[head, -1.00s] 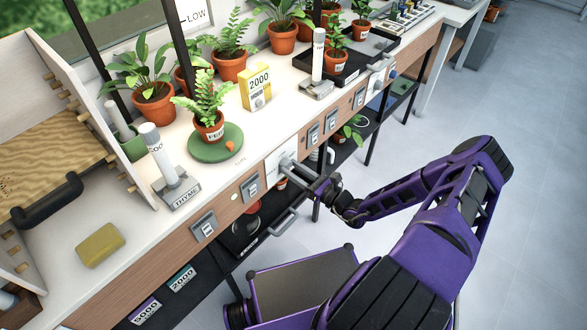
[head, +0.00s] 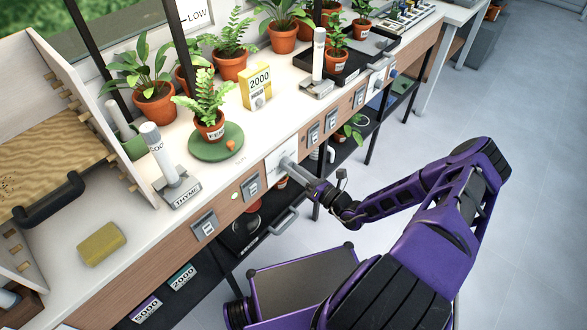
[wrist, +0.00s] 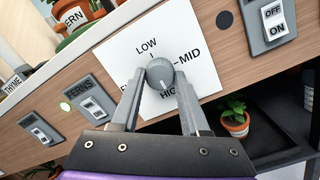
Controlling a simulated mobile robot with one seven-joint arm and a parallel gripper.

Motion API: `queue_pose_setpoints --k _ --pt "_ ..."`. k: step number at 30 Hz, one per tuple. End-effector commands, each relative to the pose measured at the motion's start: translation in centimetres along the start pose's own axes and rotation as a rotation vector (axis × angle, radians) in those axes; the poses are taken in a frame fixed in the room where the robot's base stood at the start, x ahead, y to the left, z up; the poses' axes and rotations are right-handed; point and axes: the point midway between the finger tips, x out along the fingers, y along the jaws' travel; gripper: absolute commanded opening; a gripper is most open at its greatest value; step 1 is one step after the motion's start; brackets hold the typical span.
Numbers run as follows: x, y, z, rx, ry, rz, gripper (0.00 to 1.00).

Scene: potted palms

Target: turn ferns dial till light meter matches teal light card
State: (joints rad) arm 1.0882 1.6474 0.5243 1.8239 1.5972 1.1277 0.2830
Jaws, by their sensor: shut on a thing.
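My gripper (wrist: 158,88) is shut on the grey ferns dial (wrist: 160,72), one finger on each side; in the head view my gripper (head: 293,169) reaches the bench front. The dial's plate (wrist: 118,62) reads LOW above, MID right and HIGH below; the left label is mostly hidden. A white mark on the dial points down, toward HIGH. The light meter (head: 257,88), a yellow upright box on the bench, reads 2000. The teal light card (head: 182,278) is on the lower shelf, its small number looking like 2000. The potted fern (head: 209,110) stands on a green disc (head: 216,149).
A FERNS switch (wrist: 92,105) and small light (wrist: 65,104) are left of the dial; an ON/OFF switch (wrist: 273,22) is right. A purple card (head: 145,309) lies low left. Plants crowd the bench back. Floor (head: 440,110) at right is clear.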

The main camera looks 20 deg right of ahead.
Motion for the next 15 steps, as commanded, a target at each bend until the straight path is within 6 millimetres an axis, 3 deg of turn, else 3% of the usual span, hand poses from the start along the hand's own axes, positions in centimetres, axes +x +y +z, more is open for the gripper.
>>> queue_pose_setpoints --k 7,8,12,15 --pt "-0.09 -0.03 -0.11 0.0 0.002 -0.001 0.0" --pt "-0.09 -0.03 -0.11 0.0 0.002 -0.001 0.49" --pt "-0.06 -0.02 -0.08 -0.001 0.002 -0.001 0.74" --pt "-0.04 -0.01 -0.06 -0.001 0.001 -0.001 0.75"
